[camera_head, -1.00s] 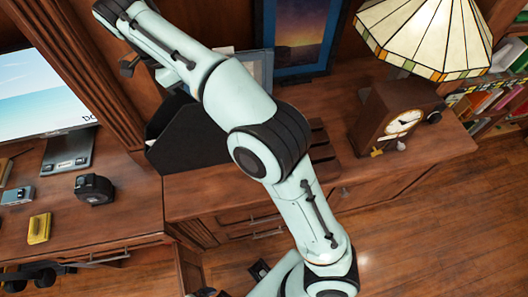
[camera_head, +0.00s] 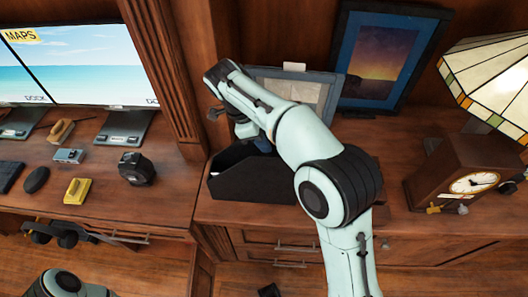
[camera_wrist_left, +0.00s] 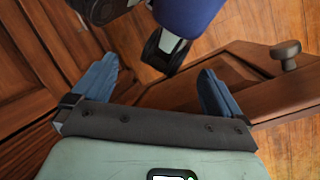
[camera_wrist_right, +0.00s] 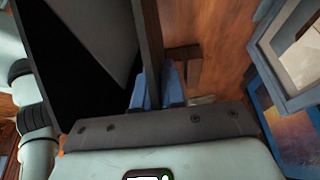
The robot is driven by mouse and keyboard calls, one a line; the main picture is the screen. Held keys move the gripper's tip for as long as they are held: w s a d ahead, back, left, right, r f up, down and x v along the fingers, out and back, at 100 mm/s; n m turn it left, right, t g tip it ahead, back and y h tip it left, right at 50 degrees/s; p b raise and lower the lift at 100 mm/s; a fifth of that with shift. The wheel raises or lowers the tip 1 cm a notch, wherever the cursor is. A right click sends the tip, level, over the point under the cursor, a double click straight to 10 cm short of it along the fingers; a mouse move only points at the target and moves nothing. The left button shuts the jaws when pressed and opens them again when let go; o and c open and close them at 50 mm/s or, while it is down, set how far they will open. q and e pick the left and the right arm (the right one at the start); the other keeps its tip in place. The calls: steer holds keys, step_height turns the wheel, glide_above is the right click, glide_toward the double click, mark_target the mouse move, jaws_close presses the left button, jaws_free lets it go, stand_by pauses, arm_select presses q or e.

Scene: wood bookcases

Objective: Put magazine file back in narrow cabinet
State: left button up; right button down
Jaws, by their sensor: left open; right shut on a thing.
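The magazine file (camera_head: 245,180), a black open-topped holder, is on or just above the wooden cabinet top in the head view; I cannot tell whether it touches. My right gripper (camera_head: 262,144) is at its rear edge, partly hidden by my arm. In the right wrist view, the blue fingers (camera_wrist_right: 158,88) are closed on a thin upright wall of the file (camera_wrist_right: 70,85). My left gripper (camera_wrist_left: 158,90) is open and empty, low down near a wooden door with a round knob (camera_wrist_left: 286,52). I cannot tell which piece is the narrow cabinet.
A framed picture (camera_head: 383,60) and a grey-framed panel (camera_head: 300,92) stand behind the file. A clock (camera_head: 468,180) and a stained-glass lamp (camera_head: 490,65) stand to the right. A carved wooden post (camera_head: 168,70) separates the desk with monitors (camera_head: 85,50) at left.

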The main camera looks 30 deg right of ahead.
steer(key=shift+f+b, duration=0.3)
steer(key=shift+f, duration=1.9)
steer(key=c, duration=1.2)
jaws_free()
